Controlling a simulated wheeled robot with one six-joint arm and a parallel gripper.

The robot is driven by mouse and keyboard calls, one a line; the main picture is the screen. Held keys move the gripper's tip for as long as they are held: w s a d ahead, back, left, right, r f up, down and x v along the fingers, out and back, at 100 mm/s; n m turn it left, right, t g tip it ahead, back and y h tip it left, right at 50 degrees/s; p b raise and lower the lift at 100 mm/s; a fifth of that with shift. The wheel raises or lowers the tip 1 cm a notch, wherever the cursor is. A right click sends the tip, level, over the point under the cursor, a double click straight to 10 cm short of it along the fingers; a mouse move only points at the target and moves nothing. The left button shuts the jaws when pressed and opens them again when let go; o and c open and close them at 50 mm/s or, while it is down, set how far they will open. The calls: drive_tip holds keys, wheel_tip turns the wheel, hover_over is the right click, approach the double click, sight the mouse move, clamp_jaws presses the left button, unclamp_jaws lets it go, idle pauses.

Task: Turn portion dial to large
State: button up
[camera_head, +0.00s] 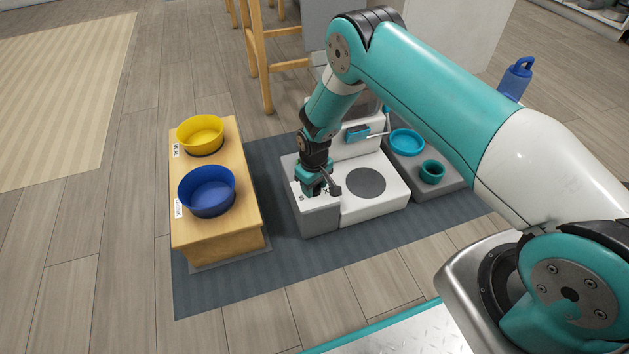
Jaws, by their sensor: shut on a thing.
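A white and grey feeder machine (352,205) stands on the dark mat, with a dark grey round plate (366,183) on its top. My gripper (314,192) points down at the left part of the feeder's top, where small dark markings show beside it. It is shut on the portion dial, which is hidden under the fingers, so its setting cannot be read. A dark lever-like piece sticks out to the right of the gripper.
A wooden stand (222,215) at the left holds a yellow bowl (201,134) and a blue bowl (207,191). A grey tray (452,186) at the right holds a teal bowl (407,142) and a teal cup (432,172). Mat (220,290) is clear in front.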

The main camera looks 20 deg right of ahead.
drive_tip(key=shift+n+p, duration=0.55)
drive_tip(key=shift+n, duration=0.95)
drive_tip(key=o, duration=0.9)
wheel_tip(320, 180, up, 17)
drive_tip(key=p, duration=0.7)
drive_tip(key=shift+r+p, duration=0.2)
drive_tip(key=shift+p, duration=0.15)
drive_tip(key=shift+r, duration=0.1)
